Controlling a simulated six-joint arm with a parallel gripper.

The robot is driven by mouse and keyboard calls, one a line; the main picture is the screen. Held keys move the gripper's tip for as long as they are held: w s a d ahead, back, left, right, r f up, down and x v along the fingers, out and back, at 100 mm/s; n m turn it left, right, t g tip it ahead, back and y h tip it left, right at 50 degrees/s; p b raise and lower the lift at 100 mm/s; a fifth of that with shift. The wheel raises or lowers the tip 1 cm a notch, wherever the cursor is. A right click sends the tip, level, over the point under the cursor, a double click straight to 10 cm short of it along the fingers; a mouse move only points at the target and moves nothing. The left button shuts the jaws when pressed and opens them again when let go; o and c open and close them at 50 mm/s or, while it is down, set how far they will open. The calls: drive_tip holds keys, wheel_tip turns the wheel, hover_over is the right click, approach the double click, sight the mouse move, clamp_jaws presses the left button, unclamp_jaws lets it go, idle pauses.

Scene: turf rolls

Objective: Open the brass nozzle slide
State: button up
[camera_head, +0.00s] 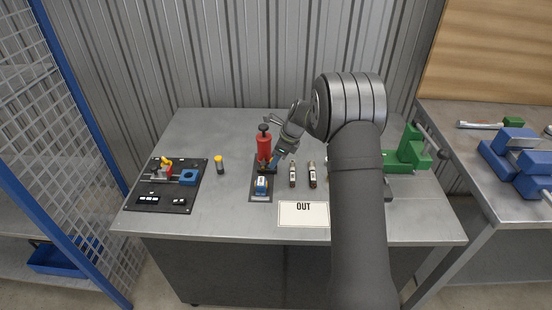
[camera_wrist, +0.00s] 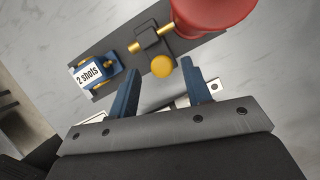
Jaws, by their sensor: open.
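A red cylinder with a dark top knob (camera_head: 264,147) stands on a dark baseplate (camera_head: 255,197) mid-table, and its red body (camera_wrist: 212,10) fills the top of the wrist view. Beside it in the wrist view is a dark block (camera_wrist: 147,37) with brass rods on two sides, and a round brass knob (camera_wrist: 163,67). I cannot tell how far the slide is open. A blue block labelled "2 shots" (camera_wrist: 91,76) sits on the same plate. My gripper (camera_head: 273,163) is open, close to the cylinder's base. In the wrist view its blue fingertips (camera_wrist: 159,70) flank the knob, with no clear grip on it.
A white "OUT" card (camera_head: 303,213) lies at the front. Two small bottles (camera_head: 292,174) (camera_head: 312,175) stand right of the plate. A yellow-capped tube (camera_head: 219,166) and a dark fixture board (camera_head: 150,205) are at left. A green vise (camera_head: 408,155) is at right.

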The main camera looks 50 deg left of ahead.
drive_tip(key=v, duration=1.7)
drive_tip(key=shift+f, duration=0.15)
drive_tip(key=x, duration=1.7)
drive_tip(key=shift+s+a+f, duration=0.1)
drive_tip(key=shift+f, duration=0.05)
drive_tip(key=shift+a, duration=0.1)
